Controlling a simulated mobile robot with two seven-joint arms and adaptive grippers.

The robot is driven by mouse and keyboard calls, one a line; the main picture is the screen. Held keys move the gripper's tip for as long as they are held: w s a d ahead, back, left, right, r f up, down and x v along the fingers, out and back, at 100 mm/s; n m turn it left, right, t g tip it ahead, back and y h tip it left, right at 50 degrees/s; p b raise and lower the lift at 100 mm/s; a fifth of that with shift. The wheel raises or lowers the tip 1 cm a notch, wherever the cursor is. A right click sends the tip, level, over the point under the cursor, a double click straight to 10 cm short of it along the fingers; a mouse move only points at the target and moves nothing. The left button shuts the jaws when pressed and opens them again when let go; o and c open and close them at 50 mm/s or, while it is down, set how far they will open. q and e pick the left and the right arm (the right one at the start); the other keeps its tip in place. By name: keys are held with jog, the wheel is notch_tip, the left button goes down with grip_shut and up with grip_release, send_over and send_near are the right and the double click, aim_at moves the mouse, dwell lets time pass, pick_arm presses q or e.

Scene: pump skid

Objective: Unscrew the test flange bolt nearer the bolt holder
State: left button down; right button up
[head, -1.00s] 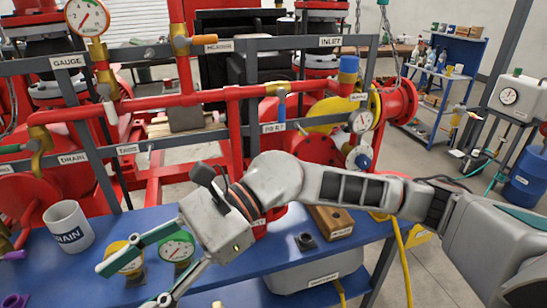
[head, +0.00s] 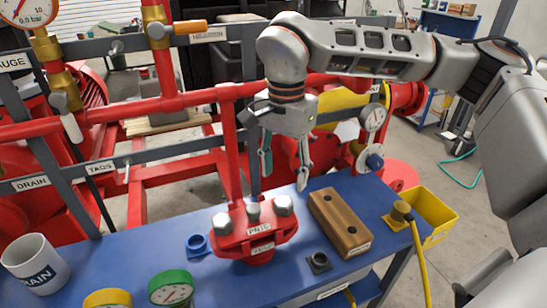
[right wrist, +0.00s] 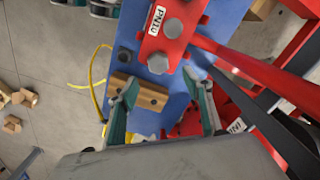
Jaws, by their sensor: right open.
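The red test flange (head: 255,235), labelled PN10, sits on the blue bench with large grey hex bolts on top. The bolt nearer the wooden bolt holder (head: 340,222) is the right one (head: 283,205); in the right wrist view that bolt (right wrist: 158,63) shows beside the wooden block (right wrist: 150,90). The holder has dark holes in its top. My right gripper (head: 285,170) points down, open and empty, above and behind that bolt in the head view. In the right wrist view its fingertips (right wrist: 160,84) are spread below the bolt. My left gripper is not in view.
A white mug (head: 35,262) and green gauge (head: 171,288) stand at left. Red pipes and grey rails (head: 130,160) run behind the bench.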

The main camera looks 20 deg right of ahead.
aim_at(284, 201)
jog(key=f, duration=0.2)
jog(key=shift+s+f, duration=0.3)
jog(key=shift+f, duration=0.1)
notch_tip(284, 201, down, 4)
jog(key=shift+r, duration=0.25)
jog(key=shift+w+f, duration=0.1)
jog(key=shift+f, duration=0.65)
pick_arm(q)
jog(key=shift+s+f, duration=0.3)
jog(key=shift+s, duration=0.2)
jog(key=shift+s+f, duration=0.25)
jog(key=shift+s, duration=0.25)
pick_arm(e)
jog(key=shift+c, duration=0.3)
jog(key=c, duration=1.2)
jog(key=o, duration=0.6)
jog(key=c, duration=0.5)
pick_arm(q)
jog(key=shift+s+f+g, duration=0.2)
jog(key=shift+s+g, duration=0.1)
pick_arm(e)
jog(key=shift+r, duration=0.1)
jog(key=shift+c, duration=0.2)
